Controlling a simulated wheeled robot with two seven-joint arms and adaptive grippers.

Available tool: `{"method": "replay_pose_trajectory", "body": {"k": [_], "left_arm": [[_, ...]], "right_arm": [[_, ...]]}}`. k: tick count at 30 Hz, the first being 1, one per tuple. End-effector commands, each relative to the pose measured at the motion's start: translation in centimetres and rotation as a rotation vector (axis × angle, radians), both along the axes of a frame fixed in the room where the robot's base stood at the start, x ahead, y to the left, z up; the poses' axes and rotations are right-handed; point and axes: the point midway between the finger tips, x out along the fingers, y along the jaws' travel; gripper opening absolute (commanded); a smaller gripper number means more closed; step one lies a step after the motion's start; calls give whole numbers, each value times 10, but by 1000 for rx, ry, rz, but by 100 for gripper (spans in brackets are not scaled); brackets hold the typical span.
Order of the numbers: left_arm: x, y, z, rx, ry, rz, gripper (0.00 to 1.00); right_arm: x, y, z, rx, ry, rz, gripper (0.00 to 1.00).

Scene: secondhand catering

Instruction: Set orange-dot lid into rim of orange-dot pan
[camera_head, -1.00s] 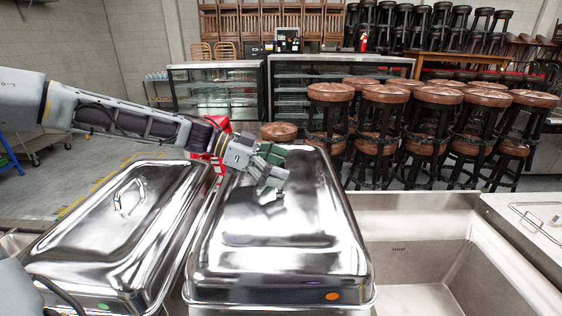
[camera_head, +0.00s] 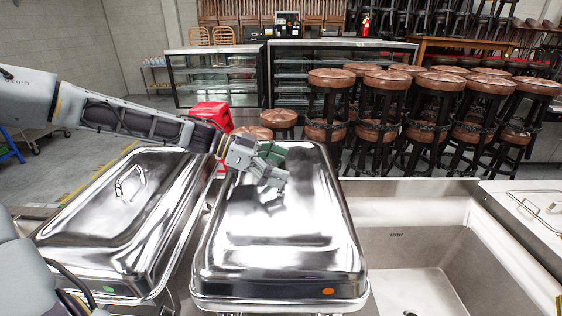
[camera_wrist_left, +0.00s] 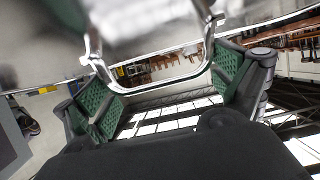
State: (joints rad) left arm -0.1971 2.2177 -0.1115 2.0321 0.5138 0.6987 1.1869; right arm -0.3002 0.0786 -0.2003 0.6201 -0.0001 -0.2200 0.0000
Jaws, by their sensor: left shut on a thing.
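The orange-dot lid (camera_head: 300,205) is a large shiny steel dome in the middle of the head view, its orange dot (camera_head: 328,291) at the near right edge. My left gripper (camera_head: 274,170) is over its top, shut on the lid's handle. In the left wrist view the metal handle (camera_wrist_left: 160,86) runs between the green-padded fingers. The orange-dot pan is mostly or wholly hidden under the lid; I cannot tell whether the lid's edge sits in its rim. My right gripper is not in view.
A similar lidded steel pan with a green dot (camera_head: 108,288) stands close on the left. An open steel sink (camera_head: 425,260) is on the right. Brown-topped stools (camera_head: 385,80) and a red object (camera_head: 212,114) stand behind.

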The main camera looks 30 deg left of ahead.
Motion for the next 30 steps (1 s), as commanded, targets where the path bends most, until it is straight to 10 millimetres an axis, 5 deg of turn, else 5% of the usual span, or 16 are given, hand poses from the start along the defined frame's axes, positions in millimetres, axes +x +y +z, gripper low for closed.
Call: {"method": "replay_pose_trajectory", "body": {"k": [24,25,30], "left_arm": [[1,-1,-21,-2,-4,-1,24],[0,0,-24,0,0,0,98],[0,0,-23,0,0,0,100]], "right_arm": [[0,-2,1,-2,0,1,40],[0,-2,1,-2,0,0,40],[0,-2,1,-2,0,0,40]]}}
